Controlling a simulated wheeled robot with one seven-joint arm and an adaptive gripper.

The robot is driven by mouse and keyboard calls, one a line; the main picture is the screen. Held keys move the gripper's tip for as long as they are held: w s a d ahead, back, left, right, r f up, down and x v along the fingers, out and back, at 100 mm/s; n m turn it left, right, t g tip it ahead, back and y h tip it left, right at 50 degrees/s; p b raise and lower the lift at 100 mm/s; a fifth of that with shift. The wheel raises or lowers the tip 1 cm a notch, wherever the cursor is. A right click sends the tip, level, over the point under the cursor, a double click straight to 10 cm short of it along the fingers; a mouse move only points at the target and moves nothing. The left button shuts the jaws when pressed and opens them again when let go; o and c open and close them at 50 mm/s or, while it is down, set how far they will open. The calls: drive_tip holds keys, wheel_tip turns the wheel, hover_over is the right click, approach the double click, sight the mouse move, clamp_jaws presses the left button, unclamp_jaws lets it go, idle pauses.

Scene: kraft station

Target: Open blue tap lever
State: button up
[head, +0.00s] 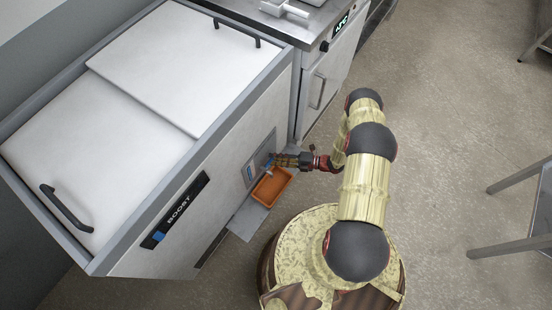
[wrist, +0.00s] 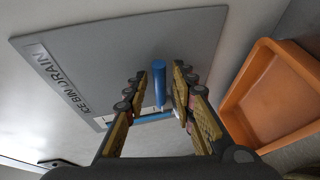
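The blue tap lever (wrist: 159,82) shows in the wrist view as an upright blue rod in front of a grey panel (wrist: 110,55) labelled "ICE BIN DRAIN". A blue horizontal bar (wrist: 141,121) lies just below it. My gripper (wrist: 157,85) is open, with one finger on each side of the rod in the picture. A gap shows between the rod and the left finger; the right finger is nearer, and I cannot tell whether it touches. In the head view my gripper (head: 279,160) is at the front of the white bin and hides most of the tap.
An orange tray (head: 262,197) sits just below my gripper; in the wrist view the tray (wrist: 236,100) is close on the right. The white bin (head: 225,185) marked "BOOST" stands at left. A steel counter (head: 309,32) is behind. Metal table legs (head: 505,245) stand at far right.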

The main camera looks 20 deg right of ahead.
clamp_jaws()
idle(0.7)
